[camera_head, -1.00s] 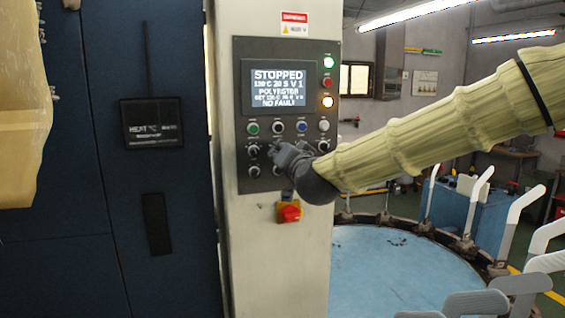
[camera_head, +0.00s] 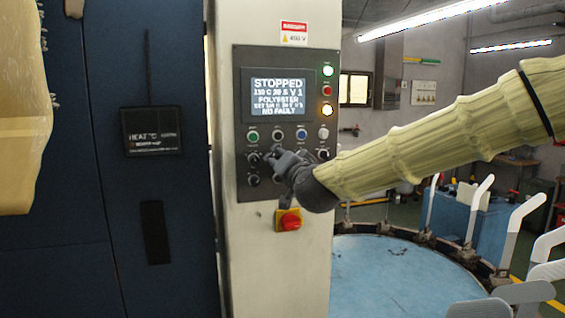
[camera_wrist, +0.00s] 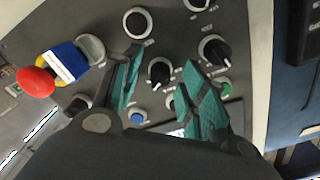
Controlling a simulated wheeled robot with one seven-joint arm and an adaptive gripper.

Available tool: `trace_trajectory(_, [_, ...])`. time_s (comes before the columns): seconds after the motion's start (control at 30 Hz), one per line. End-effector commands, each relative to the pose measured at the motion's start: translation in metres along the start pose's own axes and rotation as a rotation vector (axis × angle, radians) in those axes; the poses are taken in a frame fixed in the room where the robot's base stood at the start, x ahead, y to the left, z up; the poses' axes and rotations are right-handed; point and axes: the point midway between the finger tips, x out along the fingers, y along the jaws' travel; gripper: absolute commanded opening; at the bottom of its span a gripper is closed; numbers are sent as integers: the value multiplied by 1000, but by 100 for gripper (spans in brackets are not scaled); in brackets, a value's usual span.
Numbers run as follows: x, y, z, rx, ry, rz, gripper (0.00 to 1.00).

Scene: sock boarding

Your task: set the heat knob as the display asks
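The control panel (camera_head: 239,110) is a dark plate on a pale column. Its display (camera_head: 278,94) reads STOPPED, POLYESTER and NO FAULT; a temperature line and a SET line are too blurred to read surely. Black knobs sit below the row of buttons. My gripper (camera_head: 274,160) is at the panel, hiding the middle knobs in the head view. In the wrist view my gripper (camera_wrist: 162,78) has its teal-padded fingers apart, one on each side of a black knob (camera_wrist: 159,71) with a white pointer. Gaps show beside this knob. Its label is not readable.
Other knobs lie close by, one (camera_wrist: 213,50) beside the right finger and one (camera_wrist: 137,22) above the left finger. A red rotary switch (camera_head: 289,220) on a yellow base juts out below the panel. A blue round table (camera_head: 385,275) with white boards stands at right.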

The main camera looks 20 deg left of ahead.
Motion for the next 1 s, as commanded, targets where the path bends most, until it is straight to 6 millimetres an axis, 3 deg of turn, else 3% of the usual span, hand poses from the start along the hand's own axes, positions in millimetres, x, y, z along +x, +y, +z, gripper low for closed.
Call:
trace_trajectory(0.27, [-9,-1,-1,-1,1,-1,43])
trace_trajectory(0.7, [-84,0,-1,0,0,0,43])
trace_trajectory(1.0, [-116,0,-1,0,1,0,43])
